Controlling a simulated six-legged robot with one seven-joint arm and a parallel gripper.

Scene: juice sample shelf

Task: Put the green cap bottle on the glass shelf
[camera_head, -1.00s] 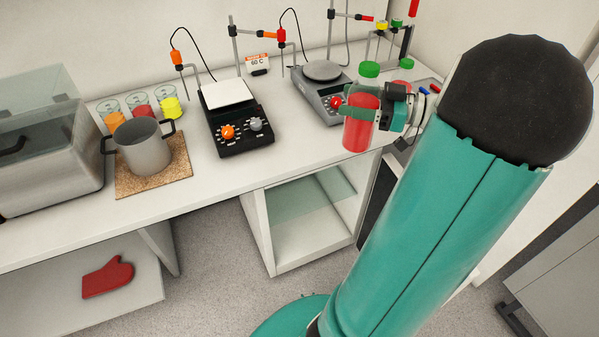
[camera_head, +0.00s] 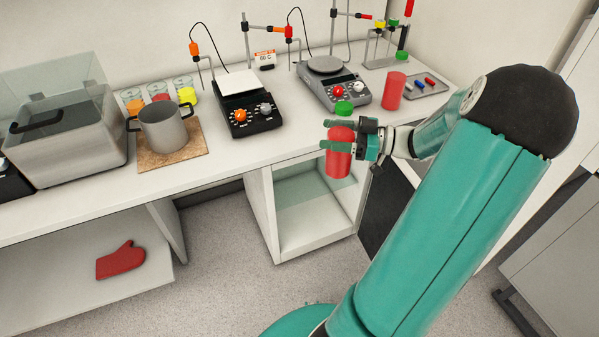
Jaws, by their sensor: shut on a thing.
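The green cap bottle (camera_head: 339,166) holds red liquid and has a green cap (camera_head: 344,108). My gripper (camera_head: 338,139) is shut around its upper body and holds it nearly upright. In the picture the bottle overlaps the counter's front edge and the upper right of the open cabinet. The glass shelf (camera_head: 302,191) is a greenish pane inside that open cabinet under the counter, below and left of the bottle. The bottle and my gripper hide the cabinet's upper right part.
A red container (camera_head: 393,91) stands on the counter behind my gripper, beside a tray with markers (camera_head: 428,84).

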